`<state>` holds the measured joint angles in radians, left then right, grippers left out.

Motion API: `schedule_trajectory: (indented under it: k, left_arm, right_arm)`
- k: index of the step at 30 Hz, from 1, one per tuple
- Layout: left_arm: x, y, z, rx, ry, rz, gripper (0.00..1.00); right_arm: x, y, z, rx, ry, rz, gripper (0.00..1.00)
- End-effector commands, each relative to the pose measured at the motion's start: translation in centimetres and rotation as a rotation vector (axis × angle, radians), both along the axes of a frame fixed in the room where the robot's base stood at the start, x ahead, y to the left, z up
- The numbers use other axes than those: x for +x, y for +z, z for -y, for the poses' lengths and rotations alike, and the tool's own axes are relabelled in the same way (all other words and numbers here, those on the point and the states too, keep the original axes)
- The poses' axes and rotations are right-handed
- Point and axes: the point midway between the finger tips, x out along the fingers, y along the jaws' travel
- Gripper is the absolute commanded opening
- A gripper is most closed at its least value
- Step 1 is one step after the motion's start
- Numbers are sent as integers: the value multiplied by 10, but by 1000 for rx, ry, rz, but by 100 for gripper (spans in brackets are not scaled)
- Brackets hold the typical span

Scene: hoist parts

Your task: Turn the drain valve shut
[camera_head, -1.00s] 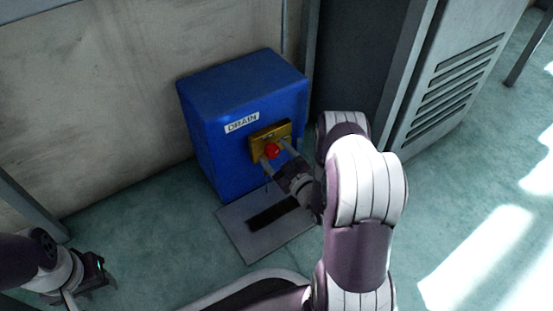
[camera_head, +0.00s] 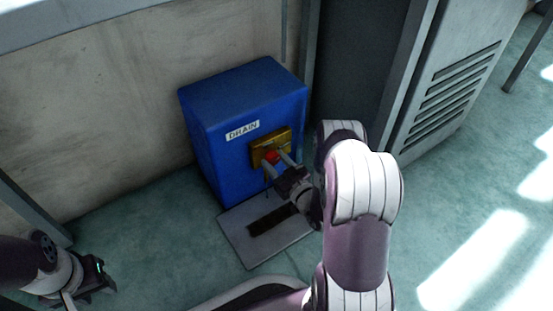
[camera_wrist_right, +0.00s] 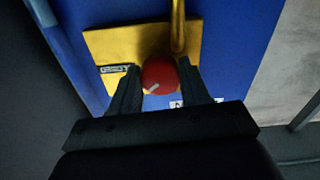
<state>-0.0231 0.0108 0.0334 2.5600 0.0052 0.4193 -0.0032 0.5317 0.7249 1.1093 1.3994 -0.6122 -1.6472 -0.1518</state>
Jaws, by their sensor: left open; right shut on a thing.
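The drain valve is a round red knob (camera_head: 270,157) with a pale pointer mark, set on a brass plate (camera_head: 284,138) on the front of a blue box (camera_head: 222,160) labelled DRAIN. My right gripper (camera_head: 275,163) is at the front of the box, its fingers on either side of the knob and shut on it. In the right wrist view the red knob (camera_wrist_right: 159,75) sits between the two dark fingers, its pale mark slanting at the lower left. My left gripper (camera_head: 92,288) is open and empty at the lower left, well away from the box.
A grey floor plate with a dark slot (camera_head: 240,239) lies before the box. A concrete wall (camera_head: 90,110) stands behind and a grey louvred cabinet (camera_head: 440,90) to the right. In the right wrist view a brass pipe (camera_wrist_right: 178,25) meets the plate near the knob.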

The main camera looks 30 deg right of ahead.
Motion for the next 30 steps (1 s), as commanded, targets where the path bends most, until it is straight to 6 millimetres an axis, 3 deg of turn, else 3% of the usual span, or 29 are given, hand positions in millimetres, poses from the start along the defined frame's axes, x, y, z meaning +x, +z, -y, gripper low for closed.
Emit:
schedule_trajectory:
  k: [12, 30]
  left_arm:
    - [0, 34, 0, 0, 0, 0, 43]
    - [0, 51, 0, 0, 0, 0, 43]
  right_arm:
    - [-1, 2, -2, 377, 0, -34, 16]
    - [-1, 0, -2, 683, -1, -57, 15]
